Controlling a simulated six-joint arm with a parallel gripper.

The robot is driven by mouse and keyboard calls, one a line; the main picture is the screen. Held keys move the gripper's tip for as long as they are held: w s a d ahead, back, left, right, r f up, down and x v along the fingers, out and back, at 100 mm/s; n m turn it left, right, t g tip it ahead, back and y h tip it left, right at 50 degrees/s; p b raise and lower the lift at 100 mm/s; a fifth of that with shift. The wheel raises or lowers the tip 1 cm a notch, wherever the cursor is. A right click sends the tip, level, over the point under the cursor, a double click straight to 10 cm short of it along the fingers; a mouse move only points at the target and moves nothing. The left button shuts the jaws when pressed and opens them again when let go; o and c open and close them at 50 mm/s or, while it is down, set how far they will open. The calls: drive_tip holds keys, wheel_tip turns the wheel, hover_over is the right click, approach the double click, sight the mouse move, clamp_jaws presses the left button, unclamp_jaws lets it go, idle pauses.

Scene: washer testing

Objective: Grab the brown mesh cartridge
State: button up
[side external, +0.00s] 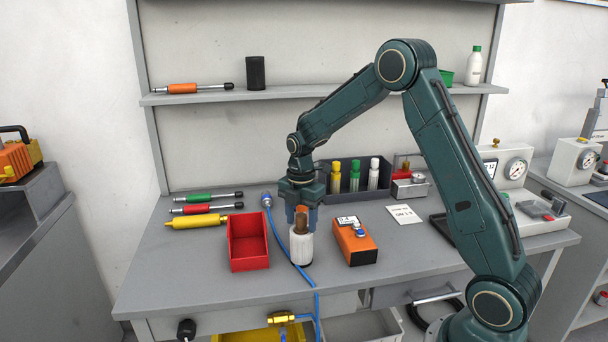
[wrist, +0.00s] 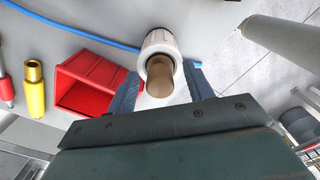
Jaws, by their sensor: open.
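The brown mesh cartridge (side external: 301,217) stands upright, its lower part inside a white cylindrical holder (side external: 301,248) on the grey bench. In the wrist view the cartridge (wrist: 160,78) shows as a brown cylinder in front of the white holder (wrist: 160,43). My gripper (side external: 301,217) points down over the cartridge. In the wrist view my gripper (wrist: 161,88) is open, with one blue finger on each side of the cartridge. A gap shows between each finger and the cartridge, though contact is hard to judge at this angle.
A red bin (side external: 248,252) stands left of the holder, and an orange instrument box (side external: 354,242) stands to its right. A blue hose (side external: 283,240) runs close by. A dark rack (side external: 355,185) with colored bottles is behind. The bench's front left is clear.

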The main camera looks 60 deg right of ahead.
idle(0.3)
clamp_jaws()
drive_tip(key=shift+r, duration=0.1)
wheel_tip(320, 180, up, 20)
idle(0.9)
idle(0.5)
